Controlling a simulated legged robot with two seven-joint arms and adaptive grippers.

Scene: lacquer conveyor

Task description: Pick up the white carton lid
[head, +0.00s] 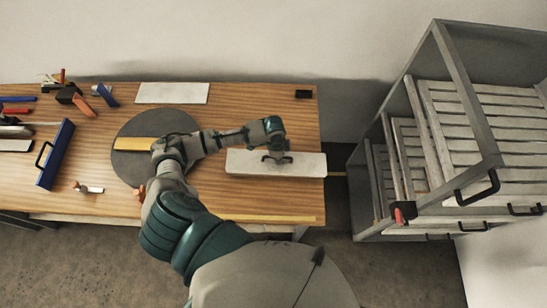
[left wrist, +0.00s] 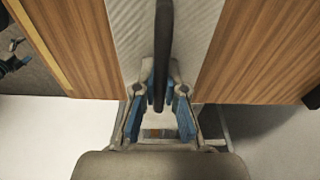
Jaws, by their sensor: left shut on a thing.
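The white carton lid (head: 235,163) is a long, flat white slab at the right end of the wooden table, reaching to its right edge. A dark handle (left wrist: 160,60) stands on it and shows as a black bar in the left wrist view. My left gripper (head: 277,157) is above the lid's middle, with its blue-padded fingers (left wrist: 159,118) on either side of the handle. It is shut on the lid by this handle. I cannot tell whether the lid rests on the table or is slightly raised. My right gripper is not in view.
A dark round mat (head: 125,165) with a yellow bar (head: 130,144) lies left of the lid. A white panel (head: 172,93) lies at the back, and a blue handled piece (head: 55,155) at the left. A grey slatted rack (head: 440,130) stands right of the table, across a gap.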

